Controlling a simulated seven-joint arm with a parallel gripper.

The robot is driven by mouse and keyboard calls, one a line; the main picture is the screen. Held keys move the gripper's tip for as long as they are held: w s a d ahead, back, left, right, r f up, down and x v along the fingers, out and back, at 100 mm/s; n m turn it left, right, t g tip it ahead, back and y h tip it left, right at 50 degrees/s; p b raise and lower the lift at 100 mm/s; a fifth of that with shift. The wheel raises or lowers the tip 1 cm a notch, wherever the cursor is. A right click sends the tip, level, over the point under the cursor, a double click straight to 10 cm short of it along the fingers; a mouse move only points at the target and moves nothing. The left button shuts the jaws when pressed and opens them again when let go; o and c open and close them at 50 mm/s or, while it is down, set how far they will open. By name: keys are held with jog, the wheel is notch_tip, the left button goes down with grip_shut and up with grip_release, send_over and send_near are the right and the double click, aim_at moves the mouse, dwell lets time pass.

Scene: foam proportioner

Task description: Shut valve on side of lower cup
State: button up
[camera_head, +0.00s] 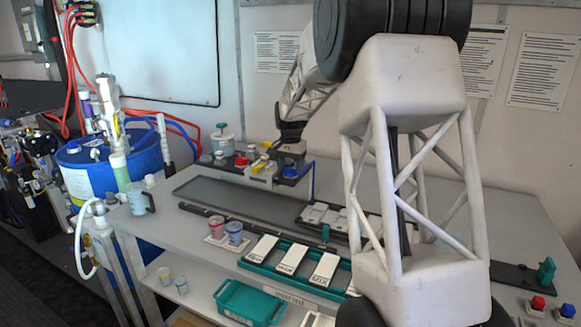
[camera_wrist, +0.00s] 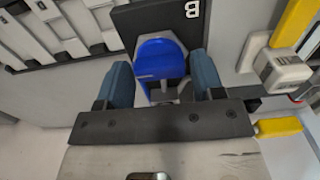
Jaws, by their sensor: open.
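My gripper (camera_head: 291,160) is over the valve assembly at the back of the bench, with its fingers pointing down. In the wrist view its two blue-grey fingers (camera_wrist: 164,82) are apart. A bright blue rounded handle or cap (camera_wrist: 160,58) sits between them, beside a dark plate marked B (camera_wrist: 188,14); the fingers are not clearly touching it. A yellow handle (camera_wrist: 293,22) and a second yellow handle (camera_wrist: 278,127) are on the right, near a pale fitting (camera_wrist: 281,68). Which part is the lower cup's side valve, I cannot tell. A clear cup (camera_head: 138,198) hangs below the dispenser at the left.
A green tray (camera_head: 262,268) holds white labelled cards. A teal bin (camera_head: 250,303) is on the lower shelf. The long grey tray (camera_head: 230,200) is largely bare.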

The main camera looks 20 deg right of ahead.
jog(key=c, duration=0.7)
jog(key=shift+o, duration=0.2)
